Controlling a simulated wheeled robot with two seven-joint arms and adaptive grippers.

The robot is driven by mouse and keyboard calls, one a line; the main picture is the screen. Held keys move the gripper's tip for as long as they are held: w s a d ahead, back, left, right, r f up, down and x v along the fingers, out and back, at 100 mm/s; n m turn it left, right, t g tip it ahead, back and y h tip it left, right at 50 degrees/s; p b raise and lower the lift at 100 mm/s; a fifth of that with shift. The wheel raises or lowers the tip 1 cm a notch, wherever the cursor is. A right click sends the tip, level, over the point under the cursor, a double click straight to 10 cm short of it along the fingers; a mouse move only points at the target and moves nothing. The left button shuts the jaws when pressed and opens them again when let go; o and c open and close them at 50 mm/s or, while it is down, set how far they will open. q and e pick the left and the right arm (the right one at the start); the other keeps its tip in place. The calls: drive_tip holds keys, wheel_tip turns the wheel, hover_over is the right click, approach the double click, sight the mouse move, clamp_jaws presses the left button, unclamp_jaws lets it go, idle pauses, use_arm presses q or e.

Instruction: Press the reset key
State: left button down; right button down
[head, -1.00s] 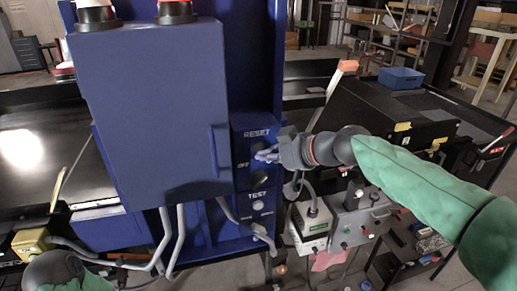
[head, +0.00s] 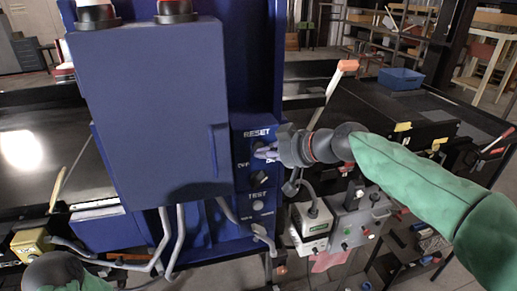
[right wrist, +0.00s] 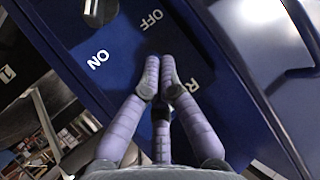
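The blue control panel (head: 242,152) carries the RESET label above a dark rotary knob (head: 259,178) marked OFF and ON. My right gripper (head: 262,152) is just below the RESET label, at the panel face. In the right wrist view its purple fingers (right wrist: 160,65) are drawn together in front of the panel, over part of the RESET lettering. The reset key is mostly hidden by the fingers; I cannot tell whether they touch it. The rotary knob also shows at the top of the right wrist view (right wrist: 99,10). My left gripper is out of view; only part of that arm shows at bottom left.
A large blue cabinet (head: 150,110) stands left of the panel, with a handle on its right edge. Below the knob are the TEST label and a pale button (head: 258,205). Grey boxes with cables (head: 312,222) sit under my right forearm.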

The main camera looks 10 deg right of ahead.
drive_tip(key=shift+w, duration=0.45)
idle(0.7)
drive_tip(key=shift+s+b, duration=0.65)
drive_tip(key=shift+s, duration=0.25)
drive_tip(key=s+b, duration=0.2)
drive_tip(key=s, duration=0.3)
drive_tip(key=shift+d, duration=0.1)
idle(0.4)
idle(0.5)
